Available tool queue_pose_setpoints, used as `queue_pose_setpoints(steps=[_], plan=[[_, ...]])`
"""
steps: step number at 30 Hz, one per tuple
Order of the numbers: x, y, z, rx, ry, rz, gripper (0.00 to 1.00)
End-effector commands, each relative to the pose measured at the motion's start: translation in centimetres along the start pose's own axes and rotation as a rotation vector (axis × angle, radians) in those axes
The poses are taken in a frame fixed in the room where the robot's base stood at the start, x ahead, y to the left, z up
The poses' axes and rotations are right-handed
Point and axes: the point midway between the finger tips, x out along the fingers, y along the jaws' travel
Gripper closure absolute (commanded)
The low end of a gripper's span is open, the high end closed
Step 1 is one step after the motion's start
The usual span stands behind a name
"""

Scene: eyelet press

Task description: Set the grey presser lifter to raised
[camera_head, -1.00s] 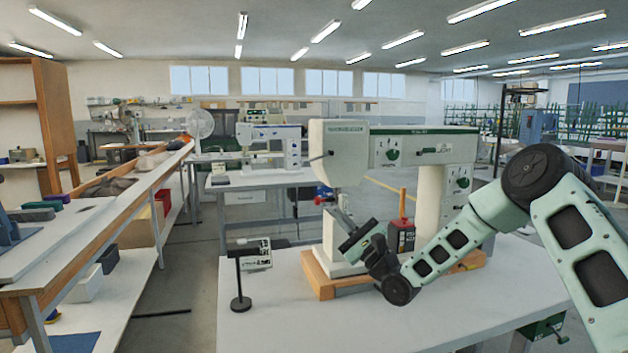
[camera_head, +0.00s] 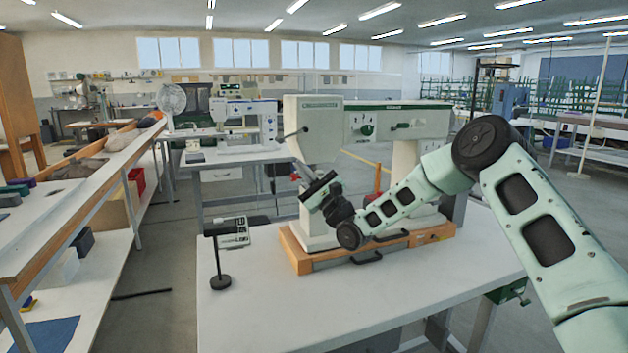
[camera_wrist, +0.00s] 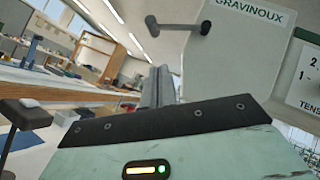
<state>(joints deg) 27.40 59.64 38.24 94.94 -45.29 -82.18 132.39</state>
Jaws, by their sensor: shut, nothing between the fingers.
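The grey presser lifter (camera_head: 293,133) is a short lever on the left end of the cream sewing machine's head (camera_head: 311,115). In the head view it sticks out left and slopes slightly down. In the wrist view the lifter (camera_wrist: 180,28) runs from a pivot at right to a rounded knob at left, in front of the head marked GRAVINOUX. My gripper (camera_head: 297,177) is below the lifter, apart from it, by the machine's front. In the wrist view my gripper (camera_wrist: 154,72) is shut and empty, its grey fingers pointing up just under the knob.
The machine stands on a wooden base (camera_head: 300,262) on a white table (camera_head: 270,310). A long workbench (camera_head: 80,190) lies further left. The table's front is mostly clear.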

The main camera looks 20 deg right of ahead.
Motion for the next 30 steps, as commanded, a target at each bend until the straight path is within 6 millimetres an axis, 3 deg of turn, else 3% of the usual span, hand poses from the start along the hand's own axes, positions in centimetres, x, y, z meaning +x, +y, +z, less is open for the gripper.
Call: queue_pose_setpoints(steps=[3, 9, 30], plan=[[2.5, -0.1, 0.2, 0.0, -0.002, 0.0, 1.0], [4.3, -0.1, 2.2, 0.0, -0.001, 0.0, 1.0], [4.9, 0.1, 2.9, 0.019, 0.001, -0.019, 1.0]])
